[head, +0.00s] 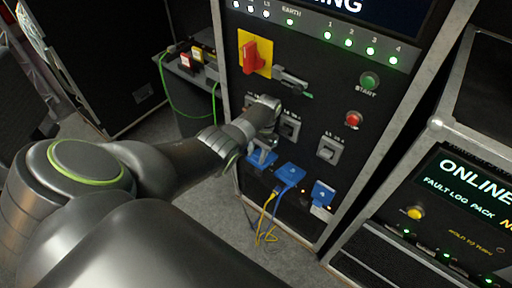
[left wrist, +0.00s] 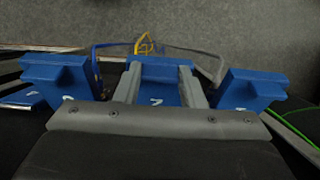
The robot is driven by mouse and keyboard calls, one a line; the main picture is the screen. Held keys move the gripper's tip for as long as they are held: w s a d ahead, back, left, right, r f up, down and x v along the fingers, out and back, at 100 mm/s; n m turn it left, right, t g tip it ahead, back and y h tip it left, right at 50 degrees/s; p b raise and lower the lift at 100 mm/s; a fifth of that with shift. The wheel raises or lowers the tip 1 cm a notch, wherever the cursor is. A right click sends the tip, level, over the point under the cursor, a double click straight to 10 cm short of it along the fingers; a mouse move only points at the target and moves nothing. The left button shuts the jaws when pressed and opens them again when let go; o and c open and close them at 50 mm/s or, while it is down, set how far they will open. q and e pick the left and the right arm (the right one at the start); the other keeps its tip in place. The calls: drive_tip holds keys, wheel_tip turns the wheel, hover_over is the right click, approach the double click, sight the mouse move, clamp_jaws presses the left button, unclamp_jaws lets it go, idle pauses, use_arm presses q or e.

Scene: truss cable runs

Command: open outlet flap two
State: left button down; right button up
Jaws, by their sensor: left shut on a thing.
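My left gripper (head: 262,146) reaches down to the row of blue outlet flaps low on the black panel. In the left wrist view its two grey fingers (left wrist: 158,88) are shut on the middle blue flap (left wrist: 160,70), whose white mark looks like a 2 turned over. In the head view this flap (head: 262,158) shows partly, below the gripper. Neighbouring blue flaps stand on both sides, one at left (left wrist: 58,80) and one at right (left wrist: 250,88) in the wrist view. How far the held flap is tilted is hard to tell. My right gripper is not in view.
Two more flaps (head: 290,173) (head: 322,193) lie to the right. Yellow and blue cables (head: 267,222) hang below the panel. A red rotary switch (head: 252,57), grey sockets (head: 329,150) and buttons sit above. Another rack (head: 440,200) stands close at right.

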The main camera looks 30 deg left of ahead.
use_arm(q)
drive_tip(key=shift+w+r, duration=0.3)
drive_tip(key=shift+w, duration=0.1)
drive_tip(key=c, duration=1.2)
unclamp_jaws()
drive_tip(key=shift+o, duration=1)
drive_tip(key=shift+f, duration=0.1)
drive_tip(key=shift+o, duration=0.4)
drive_tip(key=shift+f, duration=0.1)
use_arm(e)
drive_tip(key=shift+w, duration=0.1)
use_arm(q)
drive_tip(key=shift+s, duration=0.15)
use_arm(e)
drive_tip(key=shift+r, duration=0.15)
